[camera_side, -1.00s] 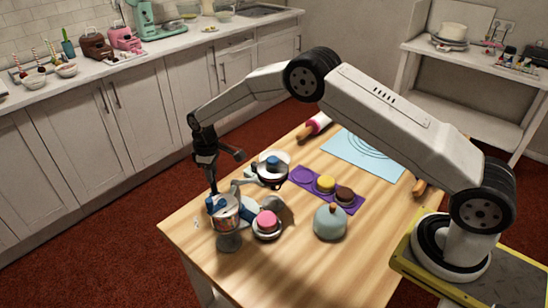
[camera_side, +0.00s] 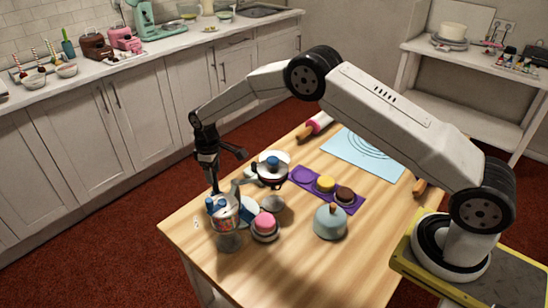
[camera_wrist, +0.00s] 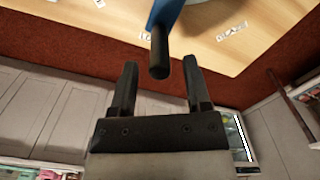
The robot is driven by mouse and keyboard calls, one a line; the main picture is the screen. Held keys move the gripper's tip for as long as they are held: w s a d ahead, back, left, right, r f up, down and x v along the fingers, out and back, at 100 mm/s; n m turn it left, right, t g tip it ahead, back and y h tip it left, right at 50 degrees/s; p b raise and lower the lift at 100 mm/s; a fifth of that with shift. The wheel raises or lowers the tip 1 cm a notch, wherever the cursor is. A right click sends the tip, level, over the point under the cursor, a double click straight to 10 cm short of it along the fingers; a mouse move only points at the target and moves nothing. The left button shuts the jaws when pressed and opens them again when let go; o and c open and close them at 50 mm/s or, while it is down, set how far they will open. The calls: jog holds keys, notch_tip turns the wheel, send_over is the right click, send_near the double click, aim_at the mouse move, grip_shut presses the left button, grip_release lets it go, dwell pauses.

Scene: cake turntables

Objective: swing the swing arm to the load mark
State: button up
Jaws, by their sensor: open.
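My gripper (camera_side: 213,190) points down above the left corner of the table, beside the turntable stand. In the wrist view, its two black fingers (camera_wrist: 160,61) are apart. A dark round peg (camera_wrist: 159,52) shows between and just beyond the fingertips; no clear contact is visible. The peg joins a blue part (camera_wrist: 168,12), which seems to be the swing arm's handle. In the side view a blue piece (camera_side: 215,206) shows below the fingers, on top of the clear and metal stand (camera_side: 226,236). White labels (camera_wrist: 232,31) lie on the table; I cannot tell which is the load mark.
A pink cake (camera_side: 265,222) on a plate stands right of the stand. A white-topped stand with a blue knob (camera_side: 272,162) is behind. A purple mat (camera_side: 301,176) with small cakes and a blue-grey dome (camera_side: 330,222) lie further right. The table's front right is clear.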

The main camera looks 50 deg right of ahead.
jog(key=shift+r, duration=3.45)
jog(key=shift+s+r, duration=0.1)
jog(key=s+d+r+m+t, duration=0.1)
jog(key=s+d+m, duration=0.1)
jog(key=s, duration=0.8)
jog(key=s+d+r+m, duration=0.2)
jog(key=s, duration=0.8)
jog(key=s+d+r+m+t, duration=0.1)
jog(key=s+d+r, duration=0.1)
jog(key=s, duration=0.8)
jog(key=shift+s+m+t, duration=0.2)
jog(key=shift+m+t, duration=0.1)
jog(key=shift+m, duration=0.1)
